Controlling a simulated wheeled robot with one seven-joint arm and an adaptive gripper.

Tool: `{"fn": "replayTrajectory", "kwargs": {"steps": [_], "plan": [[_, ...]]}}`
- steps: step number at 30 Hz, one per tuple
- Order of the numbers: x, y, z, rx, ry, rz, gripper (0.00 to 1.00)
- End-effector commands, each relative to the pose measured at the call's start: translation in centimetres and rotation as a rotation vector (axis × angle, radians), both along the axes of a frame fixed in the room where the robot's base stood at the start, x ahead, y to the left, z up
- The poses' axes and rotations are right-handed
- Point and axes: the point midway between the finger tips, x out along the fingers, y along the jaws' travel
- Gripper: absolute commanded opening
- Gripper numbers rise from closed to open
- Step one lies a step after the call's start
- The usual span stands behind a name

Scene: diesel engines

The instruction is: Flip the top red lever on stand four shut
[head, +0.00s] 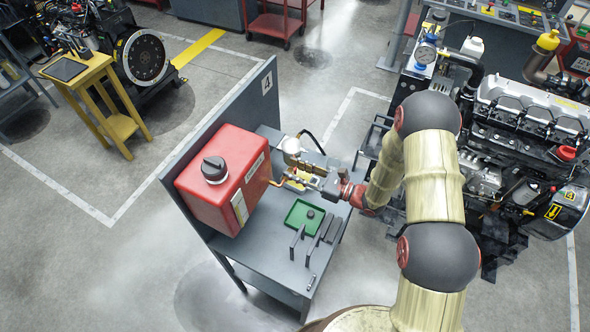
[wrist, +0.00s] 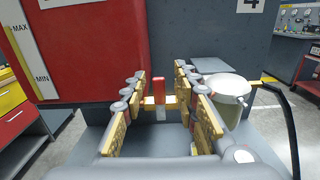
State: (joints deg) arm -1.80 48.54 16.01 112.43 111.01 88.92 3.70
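Stand four (head: 266,105) is a grey bench with a tall back panel marked 4. A red tank (head: 240,165) is mounted on it, and brass pipework (head: 275,183) leads from the tank. In the wrist view a small red lever (wrist: 158,90) stands upright on a brass fitting (wrist: 153,103). My gripper (wrist: 158,78) is open, with one finger on each side of the lever and a gap visible on both sides. In the head view my gripper (head: 312,184) is over the bench, right of the tank. The lever is too small to make out there.
A pale bowl (wrist: 225,98) with a black hose stands close to the right finger; it also shows in the head view (head: 291,146). A large engine (head: 520,125) stands right.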

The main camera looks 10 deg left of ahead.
Motion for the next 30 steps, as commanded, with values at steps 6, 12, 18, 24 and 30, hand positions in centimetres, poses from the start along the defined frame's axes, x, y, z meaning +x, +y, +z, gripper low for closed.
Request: {"fn": "replayTrajectory", "kwargs": {"steps": [6, 12, 18, 24, 30], "plan": [[-0.2, -0.8, 0.0, 0.0, 0.0, -0.002, 0.3], [-1.2, -4.1, 0.0, -0.001, 0.0, -0.005, 0.3], [-2.6, -8.0, 0.0, 0.0, 0.0, -0.005, 0.3], [-3.6, -10.5, -0.1, 0.0, 0.0, -0.002, 0.3], [-3.9, -11.3, 0.0, 0.0, 0.0, 0.0, 0.3]]}}
